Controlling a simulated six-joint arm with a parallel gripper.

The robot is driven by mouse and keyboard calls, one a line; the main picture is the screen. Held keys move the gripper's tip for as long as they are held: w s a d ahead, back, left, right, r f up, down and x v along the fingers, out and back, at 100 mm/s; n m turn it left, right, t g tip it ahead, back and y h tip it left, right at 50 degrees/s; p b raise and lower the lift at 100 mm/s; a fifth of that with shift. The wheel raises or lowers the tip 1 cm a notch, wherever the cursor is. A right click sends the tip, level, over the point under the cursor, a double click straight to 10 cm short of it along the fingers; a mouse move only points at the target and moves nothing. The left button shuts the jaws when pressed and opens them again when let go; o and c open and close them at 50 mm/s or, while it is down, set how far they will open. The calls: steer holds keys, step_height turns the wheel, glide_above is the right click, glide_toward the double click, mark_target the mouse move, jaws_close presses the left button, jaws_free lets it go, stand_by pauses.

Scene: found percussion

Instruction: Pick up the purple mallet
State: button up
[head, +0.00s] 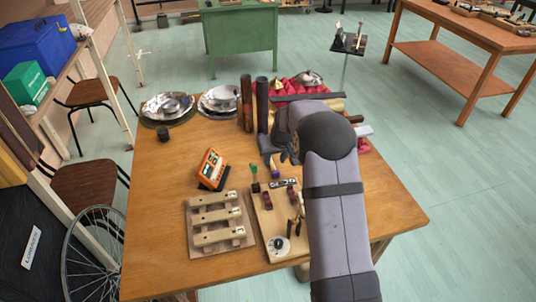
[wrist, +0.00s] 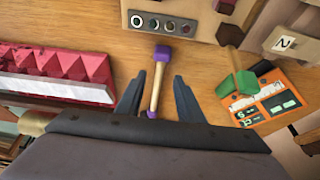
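The purple mallet (wrist: 162,54) lies on the table in the wrist view, with a purple head, a thin pale wooden handle and a purple butt end. My gripper (wrist: 157,82) is open, with one dark finger on each side of the handle in that view. I cannot tell how far the fingertips are above the table, and nothing is held. In the head view the purple mallet (head: 275,173) shows only partly, just below my gripper (head: 284,157); my arm hides much of that area.
A green-headed mallet (wrist: 246,83) and an orange device (wrist: 272,102) are to the right in the wrist view. A pink pyramid-foam strip (wrist: 60,68) is to the left. A board with knobs (wrist: 195,18) lies beyond the mallet head. Wooden bars (head: 217,222) lie at the table's front left.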

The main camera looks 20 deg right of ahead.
mark_target(273, 166)
steer(key=shift+p+x, duration=0.75)
steer(key=shift+x, duration=1.8)
steer(key=shift+s, duration=0.2)
steer(key=shift+c, duration=0.3)
jaws_close()
